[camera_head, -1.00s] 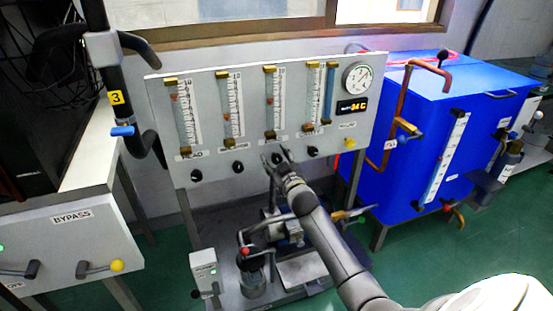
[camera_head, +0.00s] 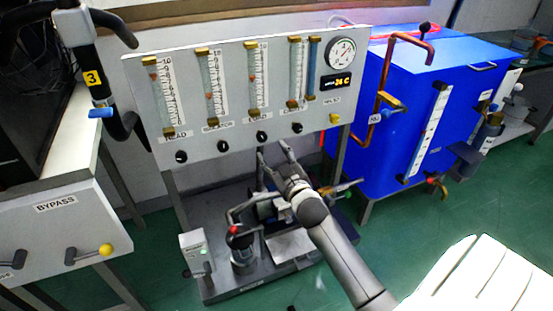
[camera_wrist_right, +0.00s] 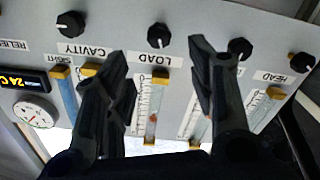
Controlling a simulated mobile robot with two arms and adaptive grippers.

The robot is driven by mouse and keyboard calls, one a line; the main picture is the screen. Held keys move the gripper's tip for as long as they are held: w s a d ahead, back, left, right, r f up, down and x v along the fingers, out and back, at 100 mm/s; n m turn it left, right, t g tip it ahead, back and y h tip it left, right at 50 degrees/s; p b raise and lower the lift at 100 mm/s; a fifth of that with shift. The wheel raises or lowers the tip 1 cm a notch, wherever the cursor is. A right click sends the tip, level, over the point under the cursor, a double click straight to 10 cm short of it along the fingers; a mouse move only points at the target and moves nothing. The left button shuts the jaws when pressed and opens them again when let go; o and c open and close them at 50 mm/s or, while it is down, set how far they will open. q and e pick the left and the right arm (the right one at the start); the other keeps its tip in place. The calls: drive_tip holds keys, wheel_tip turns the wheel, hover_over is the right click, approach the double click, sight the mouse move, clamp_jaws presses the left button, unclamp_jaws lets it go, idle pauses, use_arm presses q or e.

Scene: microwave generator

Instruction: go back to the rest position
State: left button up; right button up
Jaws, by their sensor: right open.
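My right gripper (camera_head: 274,147) is open and empty, just below the third knob (camera_head: 261,136) of the grey flow panel (camera_head: 235,145). In the right wrist view its dark fingers (camera_wrist_right: 155,58) stand wide apart with nothing between them. The black knob (camera_wrist_right: 158,35) labelled LOAD lies behind the gap between the fingers, and they look clear of it. My right arm reaches up from the lower right of the head view. My left gripper is not in view.
A blue tank (camera_head: 405,140) with copper pipes stands right of the panel. A pump (camera_head: 242,250) and pipework sit on the base below the panel. A black post (camera_head: 98,85) and a grey BYPASS box (camera_head: 60,235) are at left.

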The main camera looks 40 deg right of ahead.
drive_tip(key=shift+s+a, duration=0.1)
drive_tip(key=shift+s, duration=0.4)
